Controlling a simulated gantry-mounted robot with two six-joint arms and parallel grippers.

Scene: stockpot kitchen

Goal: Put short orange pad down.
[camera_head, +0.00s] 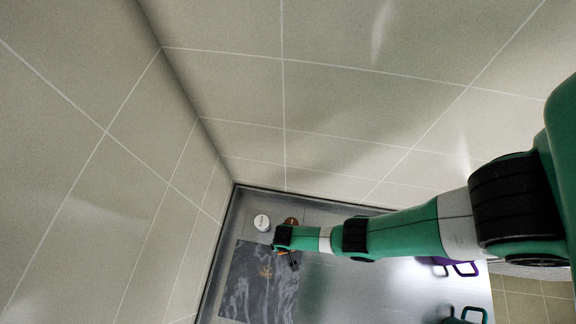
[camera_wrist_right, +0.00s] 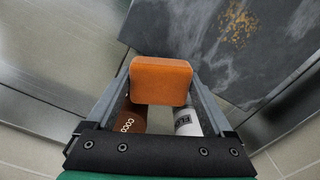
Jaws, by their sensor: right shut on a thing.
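The short orange pad (camera_wrist_right: 161,80) is a small rounded block. In the right wrist view it sits between the two fingers of my right gripper (camera_wrist_right: 160,72), which is shut on it. In the head view my right gripper (camera_head: 293,264) is small and far off, over the right edge of a dark slate board (camera_head: 250,295). The board also shows at the top of the wrist view (camera_wrist_right: 200,30). How high the pad is above the surface, I cannot tell. My left gripper is in neither view.
A white-lidded can (camera_head: 261,222) and a brown can (camera_head: 291,221) stand behind the board near the back wall. Golden crumbs (camera_wrist_right: 238,26) lie on the board. Purple handles (camera_head: 465,268) and green handles (camera_head: 468,313) show at right. The metal counter (camera_head: 370,290) between is clear.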

